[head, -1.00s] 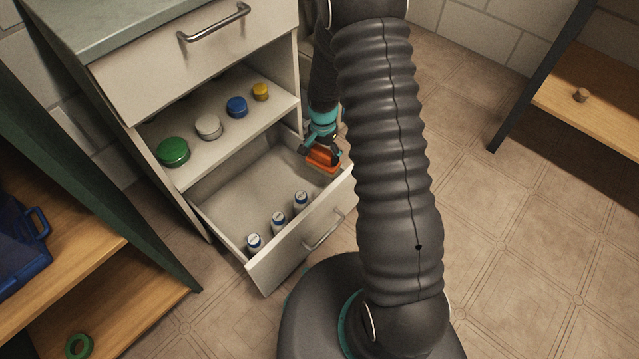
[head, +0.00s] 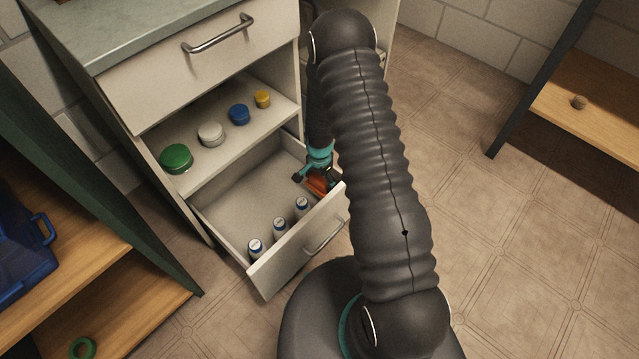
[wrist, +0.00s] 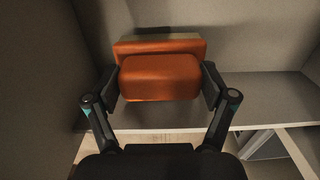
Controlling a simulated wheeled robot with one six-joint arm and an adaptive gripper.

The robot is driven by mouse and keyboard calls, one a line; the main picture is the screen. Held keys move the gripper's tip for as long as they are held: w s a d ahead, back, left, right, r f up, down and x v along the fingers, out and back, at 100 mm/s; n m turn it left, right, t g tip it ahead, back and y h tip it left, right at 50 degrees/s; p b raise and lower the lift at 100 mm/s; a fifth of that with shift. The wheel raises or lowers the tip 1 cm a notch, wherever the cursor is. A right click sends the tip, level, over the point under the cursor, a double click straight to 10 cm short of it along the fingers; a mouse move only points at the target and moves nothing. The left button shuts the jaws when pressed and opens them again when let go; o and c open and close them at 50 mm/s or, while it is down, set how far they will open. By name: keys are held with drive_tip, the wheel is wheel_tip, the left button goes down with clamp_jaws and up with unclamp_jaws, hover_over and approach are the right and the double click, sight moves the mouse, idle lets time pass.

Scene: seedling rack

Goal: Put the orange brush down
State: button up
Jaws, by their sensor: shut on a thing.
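The orange brush (wrist: 158,78) is between the two fingers of my gripper (wrist: 160,88) in the wrist view. My gripper is shut on it. In the head view the brush (head: 317,185) shows as a small orange patch under my gripper (head: 314,178), at the right end of the open lower drawer (head: 228,192). The brush is low, within the drawer's outline. My arm hides part of it there. I cannot tell whether its underside touches the drawer floor.
Several white bottles with blue bands (head: 279,228) stand along the drawer's front wall. Round lids, such as the green one (head: 176,158), sit on the shelf above. The drawer's left and middle floor is clear.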

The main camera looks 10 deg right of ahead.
drive_tip(key=shift+f, duration=0.95)
drive_tip(key=shift+f, duration=0.25)
drive_tip(key=o, duration=1)
drive_tip(key=shift+r, duration=0.1)
drive_tip(key=shift+c, duration=0.2)
